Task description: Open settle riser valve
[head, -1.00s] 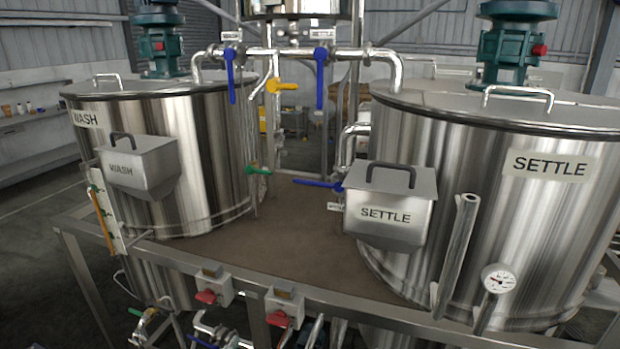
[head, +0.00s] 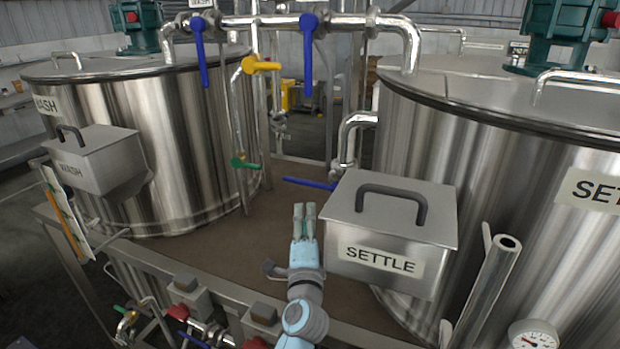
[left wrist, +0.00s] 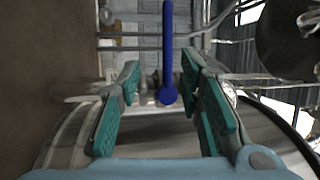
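A blue lever (head: 308,182) lies level at the lower pipe beside the settle tank (head: 420,120). Another blue lever (head: 308,60) hangs down from the upper pipe. I cannot tell from readable labels which is the settle riser valve. My left gripper (head: 304,210) is in front of and below the level lever, left of the SETTLE box. In the left wrist view, my gripper (left wrist: 160,80) is open and empty, its teal fingers apart. A blue lever (left wrist: 168,50) shows beyond and between them, apparently the level one. My right gripper is not in view.
The SETTLE box (head: 390,230) stands close right of my left gripper. The wash tank (head: 170,140) is at left, with a blue lever (head: 198,50), a yellow lever (head: 262,66) and a green lever (head: 245,163) nearby. A metal rail (head: 220,290) crosses in front.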

